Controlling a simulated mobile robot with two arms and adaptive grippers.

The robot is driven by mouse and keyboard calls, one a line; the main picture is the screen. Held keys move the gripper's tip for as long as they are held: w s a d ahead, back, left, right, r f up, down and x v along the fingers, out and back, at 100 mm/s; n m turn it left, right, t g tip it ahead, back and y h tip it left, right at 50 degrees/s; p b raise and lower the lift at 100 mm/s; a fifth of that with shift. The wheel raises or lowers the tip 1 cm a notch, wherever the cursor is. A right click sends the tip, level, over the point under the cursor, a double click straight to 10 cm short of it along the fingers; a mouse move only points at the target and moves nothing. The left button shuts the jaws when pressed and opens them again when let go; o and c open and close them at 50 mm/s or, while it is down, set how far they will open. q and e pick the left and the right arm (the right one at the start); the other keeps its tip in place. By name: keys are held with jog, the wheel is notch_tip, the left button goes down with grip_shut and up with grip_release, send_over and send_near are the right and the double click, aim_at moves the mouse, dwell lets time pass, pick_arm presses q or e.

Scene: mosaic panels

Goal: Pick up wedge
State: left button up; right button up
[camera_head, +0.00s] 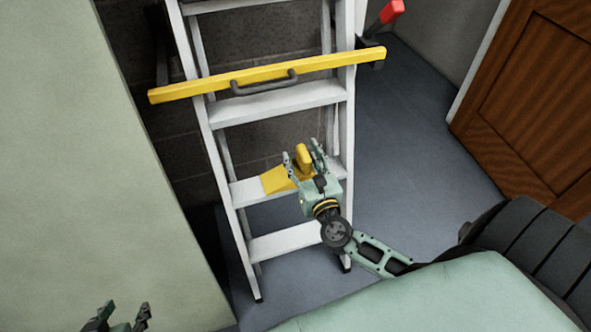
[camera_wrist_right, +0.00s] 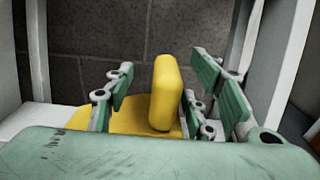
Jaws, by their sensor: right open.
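The yellow wedge (camera_head: 277,180) rests on a lower step of the white ladder (camera_head: 270,103), with its upright yellow handle (camera_head: 303,155) at its right end. My right gripper (camera_head: 305,158) is open at the wedge, its fingers on either side of the handle. In the right wrist view the handle (camera_wrist_right: 165,92) stands between the open fingers, with visible gaps to them. The wedge's flat part (camera_wrist_right: 128,120) is partly hidden behind my gripper body. My left gripper (camera_head: 120,318) shows at the bottom left edge, cut off by the frame, with its two fingers apart and nothing between them.
A yellow bar with a dark handle (camera_head: 265,75) lies across a higher ladder step. A red-handled tool (camera_head: 391,12) is at the ladder's upper right. A pale wall (camera_head: 100,150) stands left and a brown wooden door (camera_head: 530,100) right. Grey floor (camera_head: 410,130) is clear between ladder and door.

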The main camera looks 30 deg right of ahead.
jog(key=shift+c, duration=0.5)
grip_shut()
jog(key=shift+r, duration=0.1)
